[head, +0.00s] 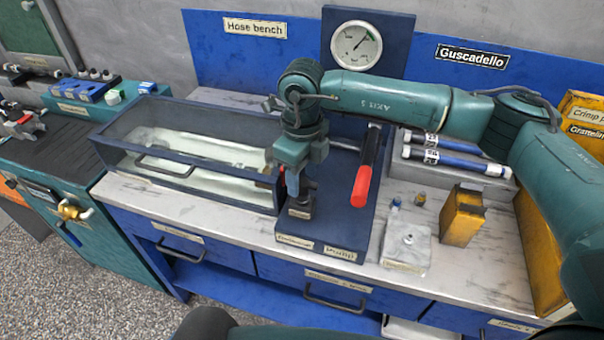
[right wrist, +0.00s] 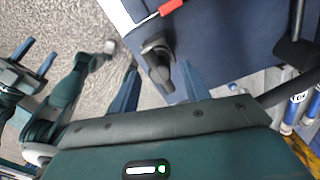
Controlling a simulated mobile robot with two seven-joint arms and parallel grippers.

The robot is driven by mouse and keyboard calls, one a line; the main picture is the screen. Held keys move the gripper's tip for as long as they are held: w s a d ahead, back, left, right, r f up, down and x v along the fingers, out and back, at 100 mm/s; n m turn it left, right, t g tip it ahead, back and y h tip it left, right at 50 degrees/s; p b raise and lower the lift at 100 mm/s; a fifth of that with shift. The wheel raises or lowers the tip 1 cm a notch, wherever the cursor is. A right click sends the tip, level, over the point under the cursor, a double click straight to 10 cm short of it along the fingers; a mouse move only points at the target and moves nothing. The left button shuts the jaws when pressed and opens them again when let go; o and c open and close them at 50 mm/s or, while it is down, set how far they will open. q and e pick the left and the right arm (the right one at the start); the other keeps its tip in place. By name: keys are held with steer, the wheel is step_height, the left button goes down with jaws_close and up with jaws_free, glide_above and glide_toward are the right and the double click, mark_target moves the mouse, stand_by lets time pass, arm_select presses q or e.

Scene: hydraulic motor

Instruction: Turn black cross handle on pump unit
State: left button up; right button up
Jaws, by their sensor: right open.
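The pump unit (head: 335,225) is a dark blue block with a pressure gauge and a red-gripped lever, standing on the bench. The black cross handle (head: 301,206) sits low at its front left. My right gripper (head: 291,186) points down just above the handle and partly hides it. In the right wrist view the handle (right wrist: 158,62) shows between the tips of my open right gripper (right wrist: 158,70). I cannot tell whether the fingers touch it. My left gripper (right wrist: 35,56) shows at the left of the right wrist view, its two blue fingers apart and empty.
A glass-topped case (head: 185,150) stands left of the pump. The red lever grip (head: 366,172) rises close to the right of my gripper. A grey block (head: 405,250), a yellow box (head: 461,215) and blue-and-white cylinders (head: 455,158) are farther right. The bench front is clear.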

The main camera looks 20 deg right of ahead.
steer(key=shift+f, duration=0.65)
steer(key=c, duration=1)
